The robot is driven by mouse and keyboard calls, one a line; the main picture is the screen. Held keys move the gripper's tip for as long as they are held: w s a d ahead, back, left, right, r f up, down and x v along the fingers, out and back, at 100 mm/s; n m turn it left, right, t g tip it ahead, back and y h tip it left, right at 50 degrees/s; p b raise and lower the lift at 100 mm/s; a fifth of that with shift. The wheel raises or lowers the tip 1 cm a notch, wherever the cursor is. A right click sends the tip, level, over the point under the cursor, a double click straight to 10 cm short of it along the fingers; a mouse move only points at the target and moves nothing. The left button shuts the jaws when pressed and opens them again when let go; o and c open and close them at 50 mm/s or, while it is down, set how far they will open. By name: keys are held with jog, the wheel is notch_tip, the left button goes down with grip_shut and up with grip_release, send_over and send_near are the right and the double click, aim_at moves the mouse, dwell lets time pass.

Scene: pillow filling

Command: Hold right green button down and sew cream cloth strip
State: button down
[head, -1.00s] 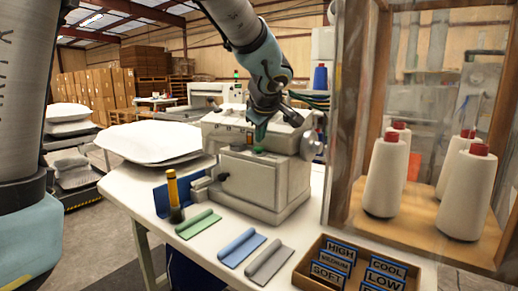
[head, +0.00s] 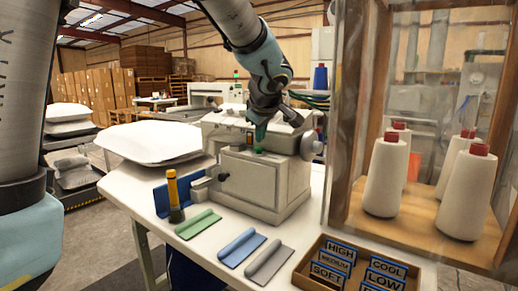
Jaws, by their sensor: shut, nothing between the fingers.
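A cream-white sewing machine (head: 262,185) stands on the white table. A green button (head: 259,151) sits at the front top edge of its body. My gripper (head: 259,139) is shut and empty, pointing down just above or at this button. I cannot tell whether it touches or presses the button. A second green button is not clearly visible. I cannot make out a cream cloth strip; green (head: 198,224), blue (head: 242,247) and grey (head: 269,262) rolled cloth pieces lie on the table in front of the machine.
A yellow-handled tool (head: 173,190) stands by a blue block (head: 161,200) left of the machine. A white pillow (head: 150,142) lies behind it. A label tray (head: 312,283) is at front right. A wooden-framed cabinet (head: 345,130) with thread cones (head: 386,180) is close on the right.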

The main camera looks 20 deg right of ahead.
jog(key=shift+f+b, duration=0.95)
jog(key=shift+b, duration=0.95)
dwell(0.6)
dwell(4.4)
jog(key=shift+r, duration=0.95)
jog(key=shift+p, duration=0.3)
